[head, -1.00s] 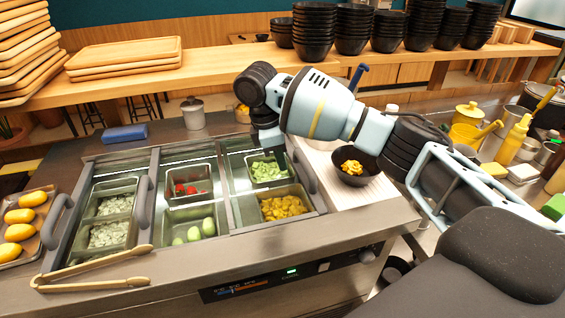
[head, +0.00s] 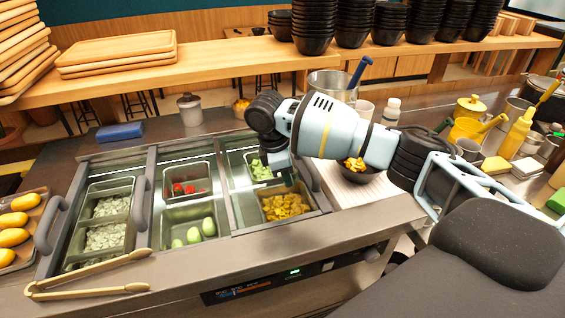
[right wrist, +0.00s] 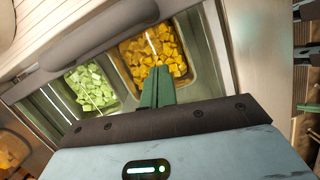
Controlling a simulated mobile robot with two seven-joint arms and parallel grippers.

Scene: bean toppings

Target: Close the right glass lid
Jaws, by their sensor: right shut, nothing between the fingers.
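The right bay of the steel topping counter (head: 238,208) holds a pan of green cubes (head: 262,171) and a pan of yellow cubes (head: 284,206). The grey handle of the right glass lid (head: 311,174) is at this bay's right side. The handle also shows as a thick bar in the right wrist view (right wrist: 105,38). The clear glass is hard to make out, so I cannot tell how far the lid covers the bay. My right gripper (head: 281,180) is shut and empty above the two pans, left of the handle. Its green fingers (right wrist: 156,88) point toward the yellow cubes. My left gripper is not in view.
A black bowl of yellow cubes (head: 357,171) stands on a white board right of the bay. Wooden tongs (head: 90,280) lie at the front left. A metal pot (head: 333,84) and a white bottle (head: 391,111) stand behind my right arm.

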